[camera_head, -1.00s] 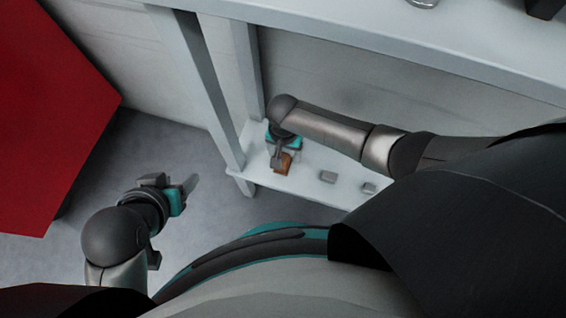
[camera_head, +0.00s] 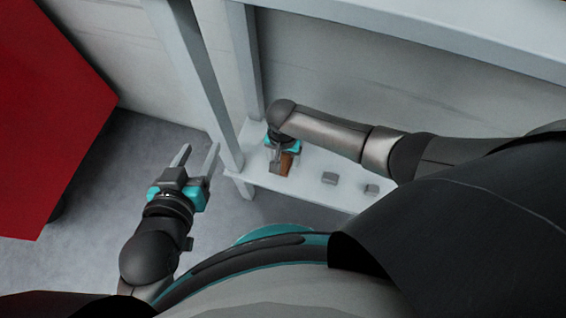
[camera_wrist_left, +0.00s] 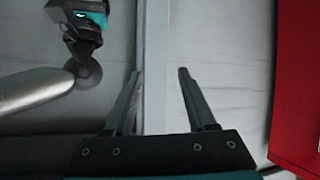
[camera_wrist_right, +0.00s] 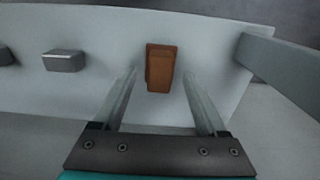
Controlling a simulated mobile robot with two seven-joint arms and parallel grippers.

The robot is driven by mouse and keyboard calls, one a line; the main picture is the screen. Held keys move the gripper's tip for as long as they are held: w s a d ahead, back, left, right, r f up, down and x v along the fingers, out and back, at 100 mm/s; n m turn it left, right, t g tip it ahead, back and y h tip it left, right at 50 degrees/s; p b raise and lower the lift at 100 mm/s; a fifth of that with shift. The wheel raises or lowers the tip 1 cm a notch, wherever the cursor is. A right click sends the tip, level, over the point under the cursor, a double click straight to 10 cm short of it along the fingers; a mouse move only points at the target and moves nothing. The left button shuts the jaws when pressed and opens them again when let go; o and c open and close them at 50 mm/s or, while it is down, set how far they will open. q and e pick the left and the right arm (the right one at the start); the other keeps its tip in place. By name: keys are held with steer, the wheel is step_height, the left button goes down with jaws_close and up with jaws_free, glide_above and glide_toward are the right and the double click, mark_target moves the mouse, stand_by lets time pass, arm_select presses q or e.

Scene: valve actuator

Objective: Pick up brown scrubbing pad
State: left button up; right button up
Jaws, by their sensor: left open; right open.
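The brown scrubbing pad (camera_wrist_right: 161,67) lies on the white lower shelf (camera_wrist_right: 210,45), and it shows beside my right gripper in the head view (camera_head: 287,163). My right gripper (camera_wrist_right: 159,85) is open and empty, and its fingers point at the pad. The near end of the pad lies between the two fingertips in the right wrist view; I cannot tell whether they touch it. My left gripper (camera_head: 198,150) is open and empty, in the air left of the shelf. The left wrist view shows its two fingers (camera_wrist_left: 159,72) with nothing between them.
Grey blocks (camera_head: 329,178) (camera_head: 371,189) sit on the shelf to the right of the pad. A shelf post (camera_wrist_right: 285,70) stands to the right in the right wrist view. A big red object (camera_head: 50,120) is at the far left. The floor between is clear.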

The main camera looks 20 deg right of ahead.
steer(key=shift+f+b, duration=0.5)
steer(key=shift+f, duration=0.2)
steer(key=shift+f+b, duration=0.35)
steer(key=shift+f, duration=0.1)
arm_select(q)
steer(key=d+t, duration=0.1)
steer(key=d+r+t+h, duration=0.1)
steer(key=r+t+h, duration=0.1)
steer(key=shift+s+d+t, duration=0.25)
steer(key=shift+d+t, duration=0.15)
arm_select(e)
steer(key=shift+f, duration=0.1)
arm_select(q)
steer(key=shift+r, duration=0.1)
steer(key=shift+n, duration=0.3)
arm_select(e)
jaws_close()
